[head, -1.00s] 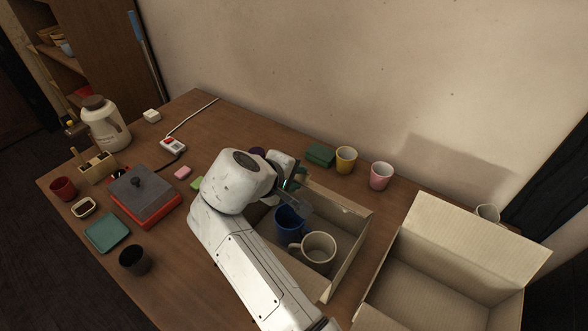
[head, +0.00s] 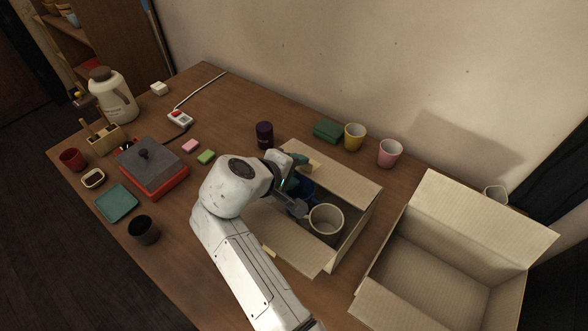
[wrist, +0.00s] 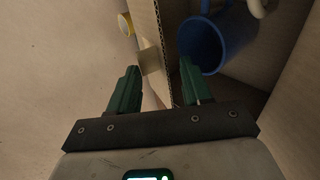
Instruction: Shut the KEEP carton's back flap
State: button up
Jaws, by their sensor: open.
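The carton in the middle (head: 338,183) stands on the table with its top open; I cannot read a KEEP mark on it. A blue mug (head: 307,187) and a cream mug (head: 326,219) are inside. A broad cardboard panel lies along its back side; its exact tilt is unclear. My gripper (head: 296,178) is open at the carton's back left, partly hidden by my wrist. In the wrist view its green fingers (wrist: 158,70) lie either side of a cardboard edge (wrist: 161,45), with the blue mug (wrist: 203,45) beyond the right finger.
A larger open, empty carton (head: 440,262) stands close on the right. A dark purple cup (head: 264,135) stands behind my wrist.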

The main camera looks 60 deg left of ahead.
jog(key=shift+o, duration=0.2)
jog(key=shift+r, duration=0.1)
jog(key=v, duration=1)
jog(key=shift+s, duration=0.3)
jog(key=shift+d+r, duration=0.1)
jog(key=shift+c, duration=0.4)
